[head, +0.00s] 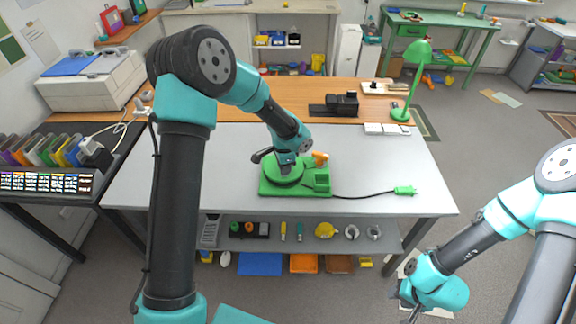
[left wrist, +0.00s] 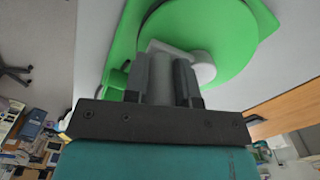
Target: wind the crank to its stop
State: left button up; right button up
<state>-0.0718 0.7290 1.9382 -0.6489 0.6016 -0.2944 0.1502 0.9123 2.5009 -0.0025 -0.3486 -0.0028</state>
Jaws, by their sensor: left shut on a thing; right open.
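The green crank device (head: 268,188) sits on the grey table, with a round green disc (left wrist: 228,25) on its base. In the left wrist view a pale crank arm (left wrist: 203,68) lies across the disc. My left gripper (head: 286,166) is over the disc in the head view, and its fingers (left wrist: 161,85) are shut on the grey crank handle (left wrist: 161,72). My arm hides part of the crank in the head view. My right gripper (head: 403,303) is open and empty, low at the right, apart from the table.
An orange part (head: 320,158) stands at the device's back right. A green lamp (head: 416,62) and a black device (head: 343,103) stand behind. The tabletop's left and right sides are clear.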

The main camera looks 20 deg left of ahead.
pick_arm(q)
jog(key=a+m, duration=0.1)
jog(key=m, duration=0.2)
jog(key=shift+s+a, duration=0.15)
jog(key=m, duration=0.1)
jog(key=a+m, duration=0.1)
jog(key=m, duration=0.1)
jog(key=shift+a+m, duration=0.3)
jog(key=m, duration=0.1)
jog(key=a+m, duration=0.1)
jog(key=m, duration=0.1)
jog(key=w+a+m, duration=0.1)
jog(key=m, duration=0.2)
jog(key=w+a+m, duration=0.1)
jog(key=m, duration=0.3)
jog(key=shift+w+a, duration=0.2)
jog(key=shift+w, duration=0.05)
jog(key=shift+w+a+m, duration=0.15)
jog(key=shift+w+m, duration=0.4)
jog(key=shift+m, duration=0.7)
jog(key=shift+w+a+m, duration=0.15)
jog(key=shift+w+m, duration=0.35)
jog(key=shift+m, duration=0.75)
jog(key=o, duration=0.9)
